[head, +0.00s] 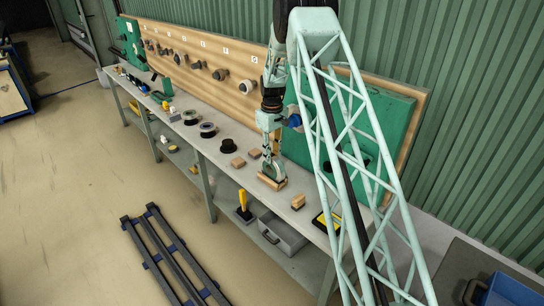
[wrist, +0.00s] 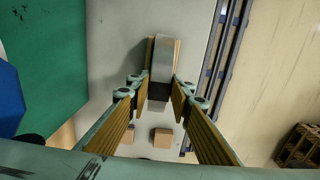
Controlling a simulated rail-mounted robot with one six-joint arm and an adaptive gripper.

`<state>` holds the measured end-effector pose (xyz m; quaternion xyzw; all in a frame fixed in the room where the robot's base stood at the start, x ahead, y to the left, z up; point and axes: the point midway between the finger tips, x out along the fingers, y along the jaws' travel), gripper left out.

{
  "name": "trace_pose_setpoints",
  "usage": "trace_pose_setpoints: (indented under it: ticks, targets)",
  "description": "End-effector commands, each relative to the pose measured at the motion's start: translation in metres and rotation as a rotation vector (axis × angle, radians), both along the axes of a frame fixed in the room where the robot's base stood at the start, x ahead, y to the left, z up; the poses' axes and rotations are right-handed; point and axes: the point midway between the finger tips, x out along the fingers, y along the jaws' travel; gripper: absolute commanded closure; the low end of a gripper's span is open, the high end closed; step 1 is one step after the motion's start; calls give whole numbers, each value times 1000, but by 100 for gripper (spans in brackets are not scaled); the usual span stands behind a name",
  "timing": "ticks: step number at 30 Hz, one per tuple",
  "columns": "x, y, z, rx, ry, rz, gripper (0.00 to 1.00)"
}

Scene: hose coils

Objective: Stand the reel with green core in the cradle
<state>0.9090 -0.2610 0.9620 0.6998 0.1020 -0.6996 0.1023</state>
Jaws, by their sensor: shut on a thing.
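A grey reel (head: 273,167) is upright between the fingers of my gripper (head: 272,160) in the head view. In the wrist view the reel (wrist: 163,58) shows edge-on as a grey band, and the fingers of my gripper (wrist: 160,92) are closed on its near end. A tan wooden cradle (head: 268,184) is directly under the reel; its edges show on both sides of the band in the wrist view (wrist: 151,52). I cannot tell whether the reel rests fully in it. The core's colour is not clear.
Small wooden blocks (head: 238,162) lie left of the cradle and another block (head: 298,203) lies right of it. Dark reels (head: 228,146) lie farther left on the bench. A pegboard (head: 205,58) and a green panel (head: 385,115) stand behind. A grey bin (head: 282,236) is below.

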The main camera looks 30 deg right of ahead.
Motion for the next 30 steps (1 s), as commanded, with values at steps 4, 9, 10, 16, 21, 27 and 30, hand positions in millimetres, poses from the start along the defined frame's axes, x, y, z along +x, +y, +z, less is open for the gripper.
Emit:
trace_pose_setpoints:
  ticks: [4, 9, 10, 16, 21, 27, 30]
  targets:
    - [1, 0, 2, 0, -2, 0, 100]
    - [1, 0, 2, 0, -2, 0, 78]
    - [1, 0, 2, 0, -2, 0, 75]
    - [0, 0, 1, -1, -1, 0, 64]
    - [-1, 0, -1, 1, 1, 0, 64]
    - [0, 0, 0, 1, 1, 0, 64]
    - [0, 0, 0, 0, 0, 0, 63]
